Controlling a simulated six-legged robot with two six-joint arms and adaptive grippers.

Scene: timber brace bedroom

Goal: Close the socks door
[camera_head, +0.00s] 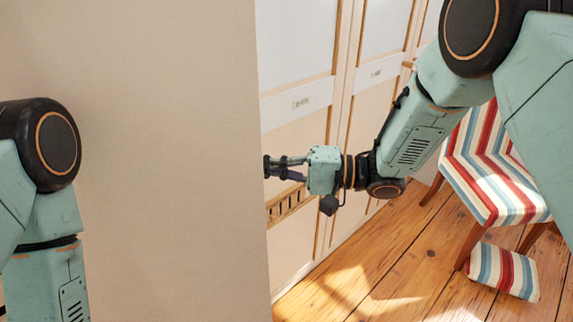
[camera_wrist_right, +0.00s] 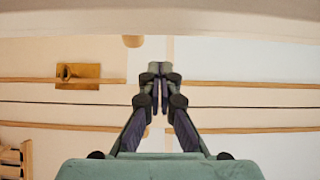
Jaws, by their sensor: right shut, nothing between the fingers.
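A large plain beige panel (camera_head: 160,150) fills the left half of the head view, close to me; it may be an open door, but no label shows on it. Behind its right edge are cream doors with timber strips and white label bands (camera_head: 298,102); the lettering is too small to read. My right gripper (camera_head: 268,167) points left in front of these doors, its tips at the panel's edge. In the right wrist view it is shut and empty (camera_wrist_right: 160,72), below a pale board edge (camera_wrist_right: 160,22). My left arm shows at the left; its gripper is out of view.
A striped chair (camera_head: 492,170) stands at the right, with a striped cushion-like piece (camera_head: 504,270) on the floor. The wooden floor (camera_head: 390,265) is open in front of the doors. A wooden knob (camera_wrist_right: 132,41) and brass plate (camera_wrist_right: 78,75) show in the wrist view.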

